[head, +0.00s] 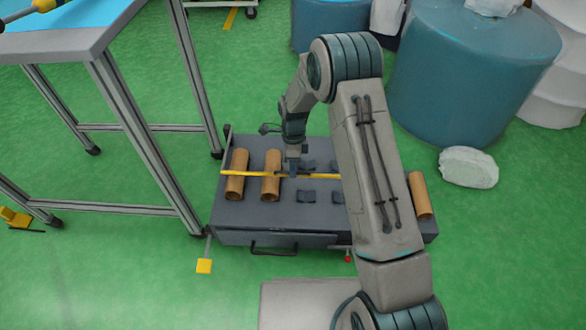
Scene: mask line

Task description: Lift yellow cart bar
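My gripper (293,172) points down at the bar, just right of the second brown roll (271,174). The fingers are at or around the bar, but they are small here, and I cannot tell whether they are shut on it.
A metal-framed table (60,45) stands at the left, its legs close to the cart. Large blue rolls (470,70) stand behind at the right. A white bundle (468,167) lies on the green floor. A third brown roll (419,195) is at the cart's right end.

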